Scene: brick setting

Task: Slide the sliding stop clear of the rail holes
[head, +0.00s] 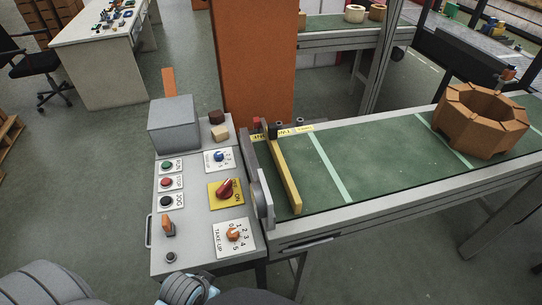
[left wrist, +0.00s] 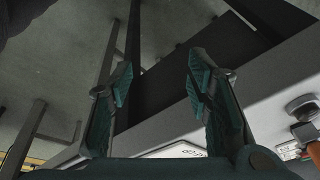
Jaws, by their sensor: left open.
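The sliding stop looks like the yellow bar (head: 285,175) lying across the near left end of the green belt. Its far end meets a dark block (head: 272,131) at the belt's back rail, beside small yellow labels (head: 296,130). The rail holes are too small to make out. In the left wrist view my left gripper (left wrist: 160,75) is open and empty, its teal fingers apart above a grey panel edge and the floor. In the head view only part of my left arm shows at the bottom, away from the bar. My right gripper is not in view.
A control panel (head: 196,240) with buttons, a red knob (head: 226,188) and an orange knob (head: 233,234) stands left of the belt. A grey box (head: 174,124) sits at its back. A brown ring-shaped block (head: 481,120) sits on the belt's right. An orange column (head: 252,60) rises behind.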

